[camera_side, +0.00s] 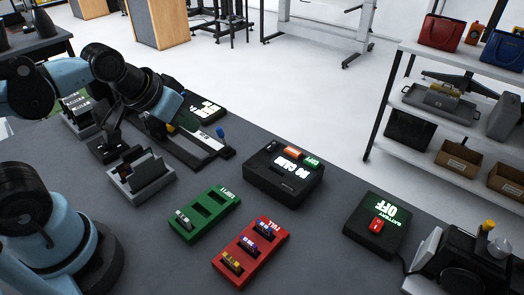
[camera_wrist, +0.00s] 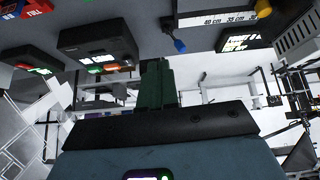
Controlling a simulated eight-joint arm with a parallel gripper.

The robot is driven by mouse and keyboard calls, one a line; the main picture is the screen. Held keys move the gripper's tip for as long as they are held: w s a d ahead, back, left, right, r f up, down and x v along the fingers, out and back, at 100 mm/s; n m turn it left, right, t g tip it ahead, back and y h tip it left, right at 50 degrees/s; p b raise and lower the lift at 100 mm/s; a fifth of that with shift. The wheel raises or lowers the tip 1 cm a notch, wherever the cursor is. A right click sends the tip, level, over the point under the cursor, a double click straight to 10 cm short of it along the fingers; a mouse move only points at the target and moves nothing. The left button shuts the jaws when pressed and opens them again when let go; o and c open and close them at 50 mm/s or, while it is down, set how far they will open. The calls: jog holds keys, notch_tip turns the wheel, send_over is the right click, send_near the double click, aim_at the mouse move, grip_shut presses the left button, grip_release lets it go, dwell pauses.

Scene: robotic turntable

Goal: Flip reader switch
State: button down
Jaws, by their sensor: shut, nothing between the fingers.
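The reader, a black box with a lit "NO CARD" display (camera_side: 284,174), stands on the grey table in the middle of the side view. An orange key (camera_side: 292,151) and a green key (camera_side: 311,159) sit along its far edge. In the wrist view the reader (camera_wrist: 90,40) is at upper left, with its coloured keys along the lower edge. My gripper (camera_wrist: 154,68) shows its dark green fingers shut and empty in the wrist view, apart from the reader.
A black battery box (camera_side: 365,238) with a red rocker switch (camera_side: 376,224) shows "OFF". A green tray (camera_side: 190,235) and a red tray (camera_side: 273,240) hold small cards. A slider rail with a blue knob (camera_side: 220,133) lies left of the reader. Shelving (camera_side: 400,47) stands at right.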

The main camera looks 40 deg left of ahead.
jog(key=w+d+r+n+g, duration=0.3)
jog(key=w+r+n, duration=0.3)
jog(key=w+n, duration=0.2)
jog(key=n+g, duration=0.4)
jog(key=n, duration=0.6)
send_over(273, 142)
jog(key=shift+d+f, duration=0.1)
notch_tip(273, 142, down, 14)
jog(key=shift+f, duration=0.1)
jog(key=shift+w+f, duration=0.1)
jog(key=shift+f, duration=0.2)
dwell(0.5)
